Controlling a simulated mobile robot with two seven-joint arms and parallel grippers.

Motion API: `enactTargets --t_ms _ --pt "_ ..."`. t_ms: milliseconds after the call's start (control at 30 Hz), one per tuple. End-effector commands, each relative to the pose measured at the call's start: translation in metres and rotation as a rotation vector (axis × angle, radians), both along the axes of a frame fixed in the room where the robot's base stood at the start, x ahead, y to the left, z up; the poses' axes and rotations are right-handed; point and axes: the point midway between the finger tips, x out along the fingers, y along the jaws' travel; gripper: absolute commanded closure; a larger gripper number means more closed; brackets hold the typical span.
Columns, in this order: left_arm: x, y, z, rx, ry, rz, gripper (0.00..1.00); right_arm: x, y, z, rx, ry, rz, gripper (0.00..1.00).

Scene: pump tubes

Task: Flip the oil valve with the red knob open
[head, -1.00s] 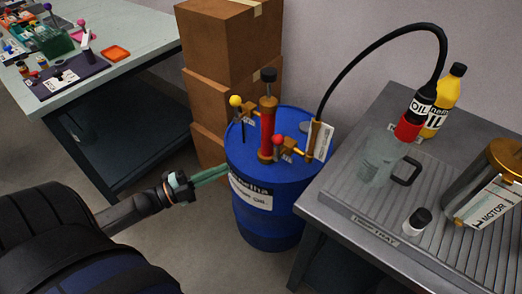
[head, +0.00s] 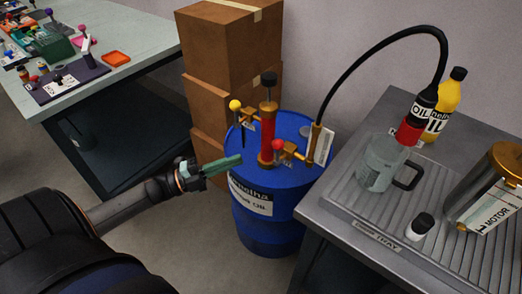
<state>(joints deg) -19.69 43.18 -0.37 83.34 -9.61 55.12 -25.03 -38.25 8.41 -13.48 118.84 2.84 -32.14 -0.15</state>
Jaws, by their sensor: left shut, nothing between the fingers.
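A red ball knob (head: 278,145) sits on the brass valve at the front right of the red pump (head: 268,130), on top of the blue oil drum (head: 270,215). A yellow ball knob (head: 235,105) marks another valve on the pump's left side. My left gripper (head: 238,160) is shut and empty, its green fingers pointing right at the drum's left edge. The fingertips are left of the red knob and apart from it. My right gripper is not in view.
A black hose (head: 350,65) arches from the drum to a red-ended nozzle (head: 410,130) above a clear jug (head: 378,165) on the grey table. Cardboard boxes (head: 215,50) stand behind the drum. A workbench (head: 130,30) is at the upper left.

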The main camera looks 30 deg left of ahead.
Motion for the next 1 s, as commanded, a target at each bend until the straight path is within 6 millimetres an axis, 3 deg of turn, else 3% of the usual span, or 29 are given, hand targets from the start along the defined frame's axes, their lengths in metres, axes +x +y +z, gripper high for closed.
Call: enactTargets --t_ms 200,400,1000 --pt "0.036 -0.029 0.010 0.000 -0.004 -0.002 1.00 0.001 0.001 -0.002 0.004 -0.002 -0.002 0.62" --pt "0.056 -0.044 0.014 -0.001 -0.001 -0.001 1.00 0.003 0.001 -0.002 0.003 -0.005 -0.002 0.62" --pt "0.062 -0.050 0.016 0.007 0.001 0.000 1.00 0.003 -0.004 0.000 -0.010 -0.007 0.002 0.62"
